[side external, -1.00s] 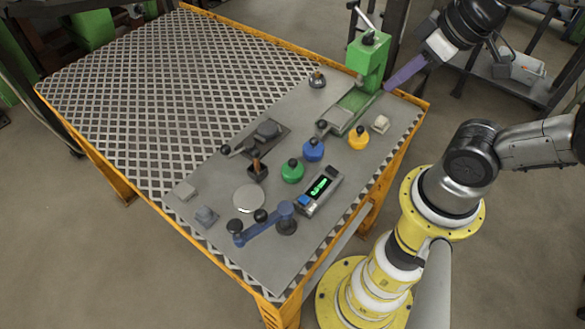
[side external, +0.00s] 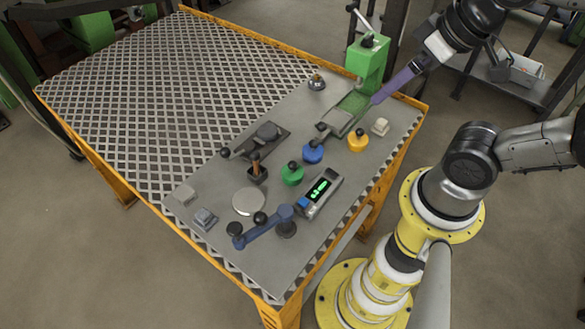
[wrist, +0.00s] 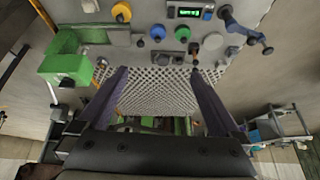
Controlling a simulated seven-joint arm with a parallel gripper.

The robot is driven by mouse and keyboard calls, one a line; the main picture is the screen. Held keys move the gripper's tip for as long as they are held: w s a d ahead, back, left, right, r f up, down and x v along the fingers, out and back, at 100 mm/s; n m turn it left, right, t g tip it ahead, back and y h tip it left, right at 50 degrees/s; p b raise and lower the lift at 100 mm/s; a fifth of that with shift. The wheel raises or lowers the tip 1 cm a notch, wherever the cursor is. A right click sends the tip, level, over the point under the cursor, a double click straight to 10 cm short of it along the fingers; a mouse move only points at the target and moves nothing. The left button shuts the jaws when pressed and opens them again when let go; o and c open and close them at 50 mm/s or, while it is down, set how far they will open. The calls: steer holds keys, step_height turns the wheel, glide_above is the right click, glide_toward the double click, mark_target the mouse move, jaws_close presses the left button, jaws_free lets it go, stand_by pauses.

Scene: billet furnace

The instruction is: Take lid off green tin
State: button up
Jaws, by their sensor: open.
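The green tin (side external: 291,177) is a small round tin with a black knob on its lid (side external: 293,166); the lid appears to be on. The green tin also shows near the top of the wrist view (wrist: 182,33). My gripper (side external: 378,98) has purple fingers and is beside the green press, up and right of the tin in the side view. In the wrist view my gripper (wrist: 158,72) is open, with nothing between its fingers.
The green press (side external: 367,62) stands at the plate's far end, close to my gripper. The yellow tin (side external: 358,143) and a pale block (side external: 380,125) are nearby. A blue crank arm (side external: 262,228) and a round disc (side external: 249,201) lie nearer the front. The mesh table top (side external: 170,85) is clear.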

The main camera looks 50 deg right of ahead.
steer(key=m, duration=0.2)
steer(key=m+g, duration=0.6)
steer(key=m, duration=0.5)
glide_above(292, 162)
step_height(292, 162, down, 14)
steer(key=f, duration=0.7)
steer(key=shift+a+f, duration=0.2)
steer(key=shift+f, duration=0.15)
steer(key=shift+d+f, duration=0.15)
steer(key=shift+f, duration=1.15)
steer(key=shift+d+f, duration=0.1)
steer(key=shift+f, duration=1.15)
steer(key=c, duration=1.3)
steer(key=shift+c, duration=0.4)
